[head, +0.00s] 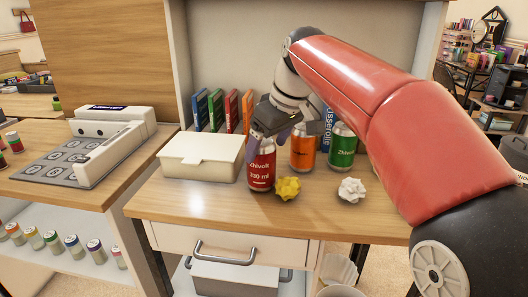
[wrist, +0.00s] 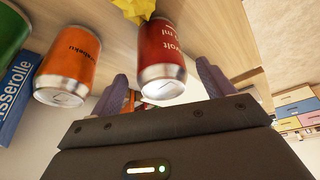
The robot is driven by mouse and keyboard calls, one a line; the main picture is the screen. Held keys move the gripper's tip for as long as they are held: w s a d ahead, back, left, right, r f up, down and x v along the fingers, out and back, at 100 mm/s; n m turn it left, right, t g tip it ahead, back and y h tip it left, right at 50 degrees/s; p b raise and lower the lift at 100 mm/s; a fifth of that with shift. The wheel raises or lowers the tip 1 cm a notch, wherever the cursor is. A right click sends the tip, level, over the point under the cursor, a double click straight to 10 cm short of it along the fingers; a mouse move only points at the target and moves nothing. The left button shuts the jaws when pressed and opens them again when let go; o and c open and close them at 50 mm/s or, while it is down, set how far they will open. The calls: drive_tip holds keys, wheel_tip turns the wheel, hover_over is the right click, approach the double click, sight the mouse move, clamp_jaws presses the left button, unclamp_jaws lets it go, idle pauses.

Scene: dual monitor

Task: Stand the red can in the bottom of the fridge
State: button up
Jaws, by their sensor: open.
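The red can (head: 261,168) stands upright on the wooden desk, right of a white lidded box. My gripper (head: 268,138) is at the can's top, reaching down from behind and to the right, with its jaws open. In the wrist view the red can (wrist: 163,55) lies between the lines of the two purple-grey fingers (wrist: 163,84), with a gap showing on each side near its top. No contact is visible. I cannot make out a fridge in either view.
An orange can (head: 303,150) and a green can (head: 342,148) stand right of the red can. Yellow crumpled paper (head: 288,188) and white crumpled paper (head: 352,190) lie in front. The white box (head: 202,157) is close on the left.

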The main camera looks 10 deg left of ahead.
drive_tip(key=p+v, duration=0.1)
drive_tip(key=v, duration=0.7)
